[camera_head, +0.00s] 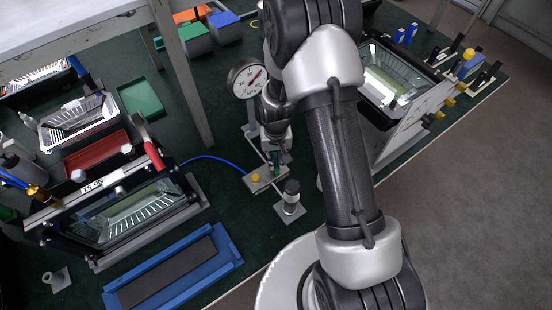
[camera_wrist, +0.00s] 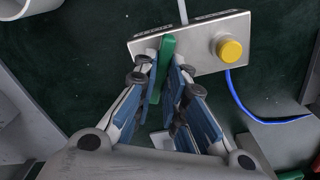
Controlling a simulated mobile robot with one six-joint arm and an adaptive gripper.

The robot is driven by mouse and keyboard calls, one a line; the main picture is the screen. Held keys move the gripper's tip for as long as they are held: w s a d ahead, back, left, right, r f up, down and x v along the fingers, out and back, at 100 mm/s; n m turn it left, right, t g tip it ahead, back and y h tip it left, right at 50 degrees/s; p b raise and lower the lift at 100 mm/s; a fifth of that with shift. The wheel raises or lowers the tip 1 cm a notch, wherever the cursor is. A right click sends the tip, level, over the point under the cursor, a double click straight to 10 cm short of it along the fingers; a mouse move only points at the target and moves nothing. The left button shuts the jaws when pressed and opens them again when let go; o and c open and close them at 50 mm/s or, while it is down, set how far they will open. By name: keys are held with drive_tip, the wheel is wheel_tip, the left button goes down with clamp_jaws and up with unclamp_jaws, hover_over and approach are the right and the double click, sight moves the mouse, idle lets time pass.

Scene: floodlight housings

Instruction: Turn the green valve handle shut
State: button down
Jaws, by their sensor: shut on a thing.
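The green valve handle (camera_wrist: 162,68) is a narrow green lever on a small metal block (camera_wrist: 199,62) with a yellow knob (camera_wrist: 229,50). In the wrist view my gripper (camera_wrist: 168,82) has its blue-padded fingers on both sides of the handle, shut on it. The handle points from the block toward my gripper. In the head view my gripper (camera_head: 275,158) reaches down to the block (camera_head: 266,180) from above, and the handle is mostly hidden between the fingers.
A round pressure gauge (camera_head: 247,78) stands just behind the block. A blue hose (camera_head: 213,158) runs left from it. A black-capped post (camera_head: 291,194) stands close in front. A floodlight housing (camera_head: 125,212) is at left, above a blue tray (camera_head: 228,262).

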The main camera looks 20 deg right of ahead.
sight(276, 163)
drive_tip(key=m, duration=0.6)
drive_tip(key=shift+s+f+m, duration=0.25)
drive_tip(key=shift+s+m, duration=0.05)
drive_tip(key=shift+s, duration=0.1)
drive_tip(key=m, duration=0.5)
drive_tip(key=shift+m, duration=0.4)
drive_tip(key=c, duration=1.6)
unclamp_jaws()
drive_tip(key=shift+c, duration=0.2)
drive_tip(key=shift+w, duration=0.1)
drive_tip(key=shift+w+r, duration=0.15)
drive_tip(key=shift+r, duration=0.05)
drive_tip(key=shift+w+r, duration=0.1)
drive_tip(key=shift+r, duration=0.15)
wheel_tip(276, 163, up, 11)
drive_tip(key=shift+r, duration=0.15)
